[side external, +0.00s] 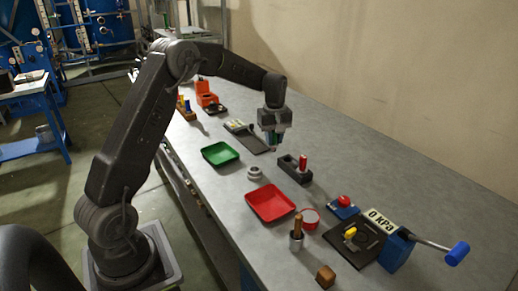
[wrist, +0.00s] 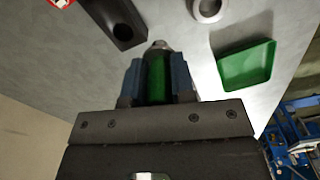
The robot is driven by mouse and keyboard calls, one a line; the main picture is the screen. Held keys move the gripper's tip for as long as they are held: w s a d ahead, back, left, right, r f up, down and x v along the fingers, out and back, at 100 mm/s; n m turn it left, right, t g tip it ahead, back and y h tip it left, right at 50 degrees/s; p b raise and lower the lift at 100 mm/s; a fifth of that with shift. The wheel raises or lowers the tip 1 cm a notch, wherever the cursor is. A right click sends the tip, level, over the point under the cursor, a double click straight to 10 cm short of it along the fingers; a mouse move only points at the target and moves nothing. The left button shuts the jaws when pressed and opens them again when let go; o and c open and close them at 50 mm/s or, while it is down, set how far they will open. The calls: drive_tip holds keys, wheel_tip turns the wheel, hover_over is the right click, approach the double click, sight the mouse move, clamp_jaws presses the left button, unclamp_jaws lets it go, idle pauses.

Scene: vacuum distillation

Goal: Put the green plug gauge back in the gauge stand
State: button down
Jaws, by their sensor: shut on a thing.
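My gripper (side external: 272,138) is shut on the green plug gauge (wrist: 158,75). In the wrist view the gauge sits between the two blue-grey fingers, with its metal tip pointing out beyond them. The gauge stand (side external: 293,174) is a dark block on the bench, with a red plug gauge (side external: 303,162) upright at one end. An empty hole shows at the stand's other end. In the wrist view the stand (wrist: 112,14) lies just ahead and left of the gauge tip. My gripper is above the bench, behind and left of the stand, and the gauge is apart from it.
A green tray (side external: 220,154), a metal ring (side external: 254,173) and a red tray (side external: 270,204) lie left of and in front of the stand. A dark plate fixture (side external: 247,137) is behind. A blue-handled crank device (side external: 396,250) stands at right. The bench right of the stand is clear.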

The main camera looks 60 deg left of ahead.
drive_tip(key=w+d+r, duration=0.1)
drive_tip(key=w+d, duration=0.1)
drive_tip(key=w, duration=0.3)
drive_tip(key=shift+a+f, duration=0.15)
drive_tip(key=shift+f, duration=1.15)
drive_tip(key=shift+a+f, duration=0.15)
drive_tip(key=shift+f, duration=1.1)
drive_tip(key=shift+f, duration=1.45)
idle(1.0)
drive_tip(key=c, duration=0.9)
unclamp_jaws()
drive_tip(key=shift+o, duration=0.5)
drive_tip(key=o, duration=0.5)
drive_tip(key=shift+r, duration=0.1)
drive_tip(key=shift+r, duration=3.5)
